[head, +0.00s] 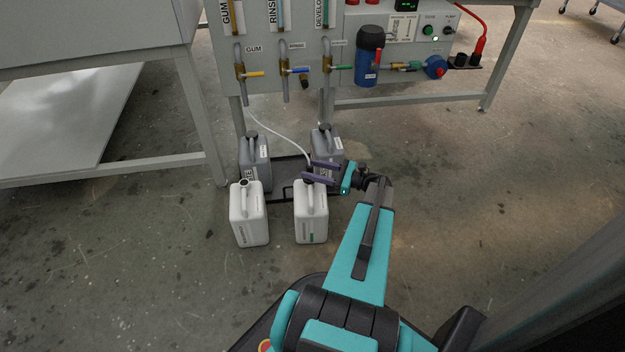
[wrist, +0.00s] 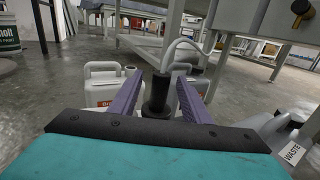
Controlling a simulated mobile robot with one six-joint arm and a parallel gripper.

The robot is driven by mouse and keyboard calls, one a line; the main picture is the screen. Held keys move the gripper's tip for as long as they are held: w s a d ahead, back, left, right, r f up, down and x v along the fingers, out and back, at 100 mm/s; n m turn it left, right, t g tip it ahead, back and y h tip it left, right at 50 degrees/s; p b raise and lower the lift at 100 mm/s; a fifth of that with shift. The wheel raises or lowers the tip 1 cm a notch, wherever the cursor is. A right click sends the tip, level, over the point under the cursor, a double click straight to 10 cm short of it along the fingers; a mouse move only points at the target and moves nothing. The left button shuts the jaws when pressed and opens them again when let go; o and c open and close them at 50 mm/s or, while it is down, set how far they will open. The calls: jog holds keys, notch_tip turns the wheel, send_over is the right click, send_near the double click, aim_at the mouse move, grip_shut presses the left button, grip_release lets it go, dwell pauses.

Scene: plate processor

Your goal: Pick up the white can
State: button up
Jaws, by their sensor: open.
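Two white cans stand on the floor: the front right one (head: 311,215) and the front left one (head: 248,218). I cannot tell which one is meant. My gripper (head: 309,171) is open, pointing left, just above the front right can's top. In the wrist view a black cylinder (wrist: 157,95) with a pale hose running into it stands between the two purple fingers, with no clear contact. The front right can is hidden there behind my gripper. A light can with a red label (wrist: 104,88) shows beyond the left finger.
Two grey cans (head: 256,163) (head: 328,144) stand behind the white ones, beside a dark low frame (head: 288,190). The hose (head: 280,133) hangs down from the machine panel (head: 291,55). A table leg (head: 203,125) stands to the left.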

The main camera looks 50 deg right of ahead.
jog(key=shift+b+x, duration=0.55)
jog(key=shift+x, duration=0.3)
jog(key=shift+b+x, duration=0.6)
jog(key=shift+x, duration=1.2)
jog(key=shift+d, duration=0.1)
grip_shut()
